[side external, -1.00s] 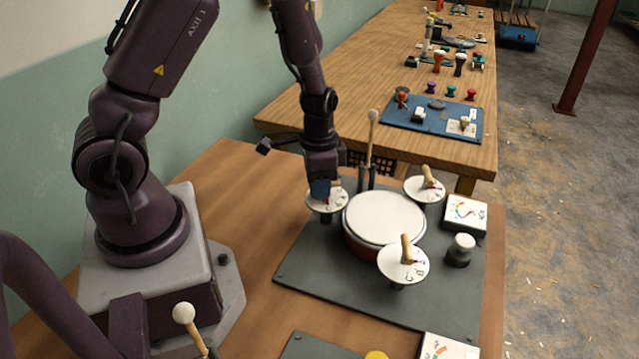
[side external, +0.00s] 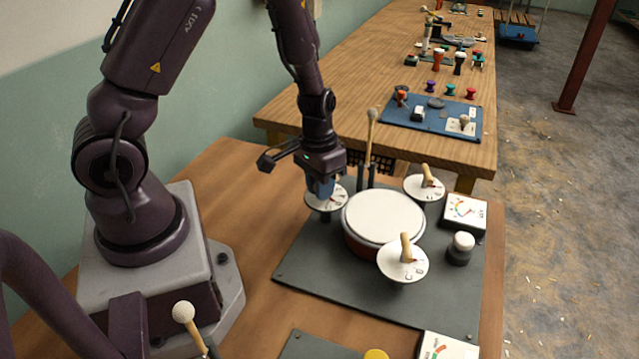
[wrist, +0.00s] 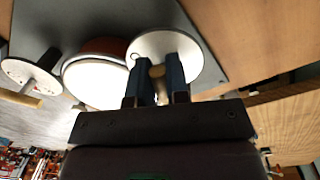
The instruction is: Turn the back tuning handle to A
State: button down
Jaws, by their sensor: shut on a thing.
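A drum with a white head (side external: 384,217) and red-brown side stands on a dark grey board (side external: 320,270). Around it are white lettered discs with wooden handles. My gripper (side external: 322,192) is at the disc (side external: 338,203) on the drum's left, nearest my arm. In the wrist view my gripper (wrist: 157,68) is shut on that disc's wooden handle (wrist: 158,74), one blue finger on each side. In the side view the fingers hide the handle, and its letter cannot be read. The other handles stand free at the back right (side external: 427,174) and front (side external: 406,247).
A mallet (side external: 371,140) stands upright behind the drum, close to my gripper. A white meter box (side external: 465,212) and a white-topped knob (side external: 462,247) are on the right. Another mallet (side external: 184,313) stands at the front. A second table (side external: 350,75) with small objects lies behind.

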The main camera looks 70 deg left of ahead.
jog(key=n, duration=0.4)
jog(key=shift+w+d+n, duration=0.15)
jog(key=shift+d+n, duration=0.1)
jog(key=shift+n, duration=0.05)
jog(key=n, duration=0.5)
jog(key=shift+w+d+t, duration=0.2)
jog(key=shift+w+t, duration=0.05)
jog(key=shift+t, duration=0.05)
jog(key=c, duration=1.1)
grip_release()
jog(key=r, duration=1.3)
jog(key=shift+s+a, duration=0.2)
jog(key=shift+s, duration=0.2)
